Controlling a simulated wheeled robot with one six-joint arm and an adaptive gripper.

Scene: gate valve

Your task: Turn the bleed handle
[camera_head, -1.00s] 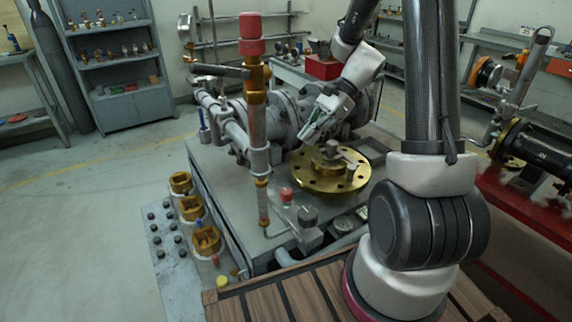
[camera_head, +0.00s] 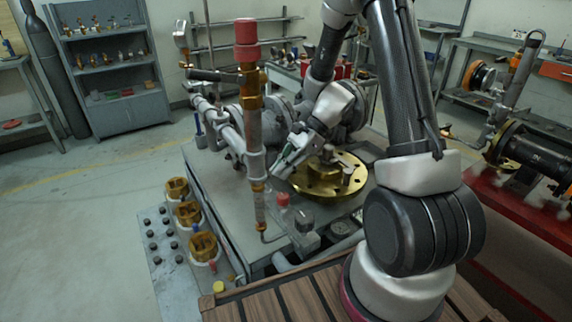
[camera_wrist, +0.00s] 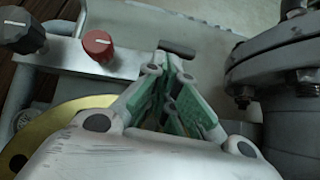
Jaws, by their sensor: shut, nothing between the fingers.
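My gripper (camera_head: 279,170) is shut and empty. It points down and left, above the left edge of the brass flange (camera_head: 318,184), by the upright pipe. In the wrist view its closed green-padded fingers (camera_wrist: 165,76) point at a small dark bar-shaped handle (camera_wrist: 177,47), with no clear contact. A red knob (camera_wrist: 97,45) with a white mark and a black knob (camera_wrist: 20,32) sit on a metal block to the left; in the head view the red knob (camera_head: 282,200) stands near the pipe's foot. I cannot tell which is the bleed handle.
The upright pipe (camera_head: 257,140) with a red cap stands close left of my gripper. A bolted grey valve body (camera_wrist: 285,65) stands close on the right in the wrist view. Brass fittings (camera_head: 187,213) line a plate at the front left. The floor at left is clear.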

